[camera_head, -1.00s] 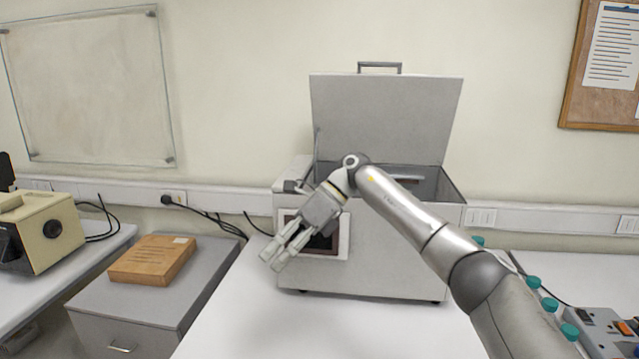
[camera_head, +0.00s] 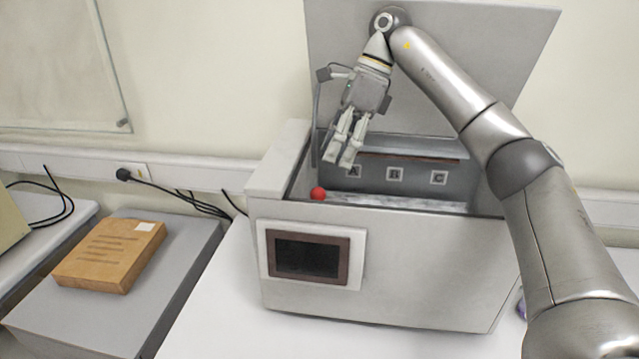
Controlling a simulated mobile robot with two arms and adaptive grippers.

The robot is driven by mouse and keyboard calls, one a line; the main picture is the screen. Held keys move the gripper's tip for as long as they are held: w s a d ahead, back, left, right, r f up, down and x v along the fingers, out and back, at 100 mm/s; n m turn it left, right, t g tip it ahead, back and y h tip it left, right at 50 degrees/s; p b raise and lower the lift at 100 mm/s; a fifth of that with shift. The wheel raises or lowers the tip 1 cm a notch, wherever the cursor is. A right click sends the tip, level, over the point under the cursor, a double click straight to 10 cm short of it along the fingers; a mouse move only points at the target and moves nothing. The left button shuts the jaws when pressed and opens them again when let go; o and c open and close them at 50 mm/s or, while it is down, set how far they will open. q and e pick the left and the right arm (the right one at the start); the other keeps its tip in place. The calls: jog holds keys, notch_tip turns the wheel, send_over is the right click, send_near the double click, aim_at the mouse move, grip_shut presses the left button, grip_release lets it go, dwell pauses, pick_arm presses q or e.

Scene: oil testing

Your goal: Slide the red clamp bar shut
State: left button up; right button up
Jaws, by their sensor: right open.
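A grey box-shaped machine (camera_head: 400,260) stands on the white table with its lid (camera_head: 480,60) raised. A red ball-shaped knob (camera_head: 318,193) shows at the left inside the front rim; it may belong to the clamp bar, whose length I cannot make out. A thin reddish-brown strip (camera_head: 430,158) runs along the inner back wall above the labels A, B and C. My right gripper (camera_head: 341,161) is open and empty, pointing down over the machine's opening, above and slightly right of the red knob and apart from it. My left gripper is out of view.
A dark screen (camera_head: 306,258) is on the machine's front. A brown box (camera_head: 108,254) lies on a grey cabinet (camera_head: 150,300) at the left. Black cables (camera_head: 175,188) run along the wall. The table left of the machine is clear.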

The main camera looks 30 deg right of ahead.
aim_at(319, 194)
jog(key=a+f, duration=0.1)
jog(key=s+a+f+p, duration=0.1)
jog(key=f, duration=0.1)
jog(key=shift+s+a+f, duration=0.1)
jog(key=shift+a+f, duration=0.2)
jog(key=x, duration=0.2)
jog(key=p+x, duration=0.1)
jog(key=x, duration=0.1)
jog(key=shift+w+d+f, duration=0.2)
jog(key=shift+w, duration=0.2)
jog(key=shift+s+a+f, duration=0.1)
jog(key=shift+a+f, duration=0.25)
jog(key=shift+f, duration=0.2)
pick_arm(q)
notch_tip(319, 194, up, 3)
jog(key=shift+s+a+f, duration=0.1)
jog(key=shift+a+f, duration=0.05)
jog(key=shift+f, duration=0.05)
pick_arm(e)
jog(key=shift+c, duration=0.8)
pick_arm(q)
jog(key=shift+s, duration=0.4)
pick_arm(e)
grip_shut()
